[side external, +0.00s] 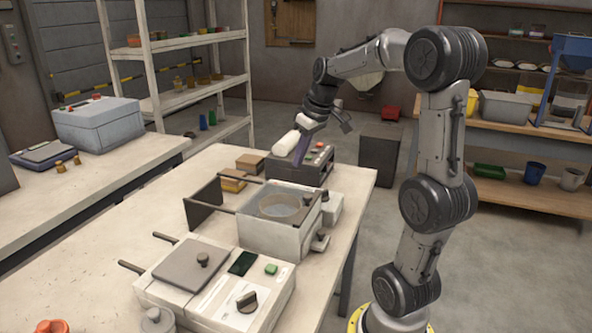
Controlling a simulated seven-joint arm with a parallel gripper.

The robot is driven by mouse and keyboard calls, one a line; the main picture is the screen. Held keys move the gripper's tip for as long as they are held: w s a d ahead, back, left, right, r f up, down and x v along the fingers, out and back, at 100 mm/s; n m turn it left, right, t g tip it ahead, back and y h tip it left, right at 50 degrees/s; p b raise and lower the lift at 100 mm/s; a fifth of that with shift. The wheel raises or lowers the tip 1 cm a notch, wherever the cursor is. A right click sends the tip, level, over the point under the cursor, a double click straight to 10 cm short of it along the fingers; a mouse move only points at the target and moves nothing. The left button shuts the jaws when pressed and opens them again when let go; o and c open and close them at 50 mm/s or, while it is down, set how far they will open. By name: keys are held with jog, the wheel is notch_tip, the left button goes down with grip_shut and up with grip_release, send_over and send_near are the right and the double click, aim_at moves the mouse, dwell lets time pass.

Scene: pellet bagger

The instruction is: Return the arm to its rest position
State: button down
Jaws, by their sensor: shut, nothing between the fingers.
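My arm reaches from the right over the back of the workbench (215,167), with its elbow raised and its wrist bent down. My gripper (300,160) is shut and empty. Its dark purplish fingers point down beside a dark control box (290,172) with coloured buttons at the bench's far end. A white rounded piece (287,143) shows just left of the fingers; I cannot tell whether they touch. The fingertips are small in this view, and their height above the box is unclear.
A machine with a round opening (282,206) stands mid-bench, with a handled, lidded unit (192,264) nearer the front. Small brown boxes (248,163) sit left of the control box. A shelf rack (185,95) stands behind. Open floor lies right of the bench.

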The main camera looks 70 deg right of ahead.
jog(key=s+a+r+n+t, duration=0.1)
jog(key=a+r+n, duration=0.1)
jog(key=a, duration=0.6)
jog(key=s+a+r+n+t, duration=0.1)
jog(key=a+r+n, duration=0.15)
jog(key=a, duration=0.55)
jog(key=s+a+f+m+y, duration=0.1)
jog(key=s+a+f, duration=0.5)
jog(key=s, duration=0.4)
jog(key=shift+a+f, duration=0.4)
jog(key=shift+a, duration=0.15)
jog(key=shift+s, duration=0.1)
